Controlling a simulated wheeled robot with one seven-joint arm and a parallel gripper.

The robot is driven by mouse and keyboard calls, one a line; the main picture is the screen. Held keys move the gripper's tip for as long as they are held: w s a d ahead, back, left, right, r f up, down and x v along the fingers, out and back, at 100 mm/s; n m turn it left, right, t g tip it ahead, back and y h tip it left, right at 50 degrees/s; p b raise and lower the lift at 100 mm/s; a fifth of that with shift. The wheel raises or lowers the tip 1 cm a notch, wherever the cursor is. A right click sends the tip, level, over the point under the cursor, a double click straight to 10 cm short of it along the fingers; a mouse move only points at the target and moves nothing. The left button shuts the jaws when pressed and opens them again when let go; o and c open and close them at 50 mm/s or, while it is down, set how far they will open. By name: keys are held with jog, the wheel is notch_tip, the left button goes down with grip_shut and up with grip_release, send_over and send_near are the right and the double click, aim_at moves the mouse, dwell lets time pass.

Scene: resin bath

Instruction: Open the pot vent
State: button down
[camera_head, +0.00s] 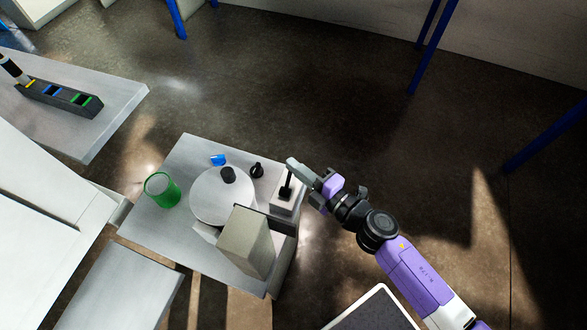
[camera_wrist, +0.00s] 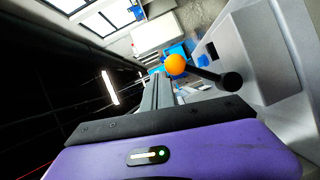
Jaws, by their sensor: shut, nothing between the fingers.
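A round pale pot lid (camera_head: 209,199) with a black knob (camera_head: 228,175) sits on the small grey table. A small black fitting (camera_head: 257,170) stands just behind it. A pale box (camera_head: 283,207) with a black upright lever (camera_head: 286,188) is at the table's right side. I cannot tell which part is the vent. My gripper (camera_head: 292,163) is shut and empty, its fingers pointing left, close to the lever's top. In the wrist view my gripper (camera_wrist: 160,80) lies beside an orange ball (camera_wrist: 176,65) and a dark rod with a black round end (camera_wrist: 231,81); contact is unclear.
A green cup (camera_head: 162,191) stands at the table's left and a blue item (camera_head: 218,159) at the back. A tall grey block (camera_head: 247,243) stands in front of the pot. Another table (camera_head: 110,105) holds a dark rack (camera_head: 58,96).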

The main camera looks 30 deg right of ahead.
jog(key=shift+w+d+f, duration=0.5)
jog(key=shift+w+d, duration=0.1)
jog(key=shift+d, duration=0.2)
notch_tip(320, 180, up, 4)
jog(key=a+p, duration=0.2)
jog(key=p, duration=0.3)
jog(key=s+d+r+b, duration=0.2)
jog(key=s+d+r, duration=0.1)
jog(key=s, duration=0.5)
jog(key=shift+s+d+r, duration=0.2)
jog(key=shift+s+d, duration=0.1)
jog(key=shift+d, duration=0.35)
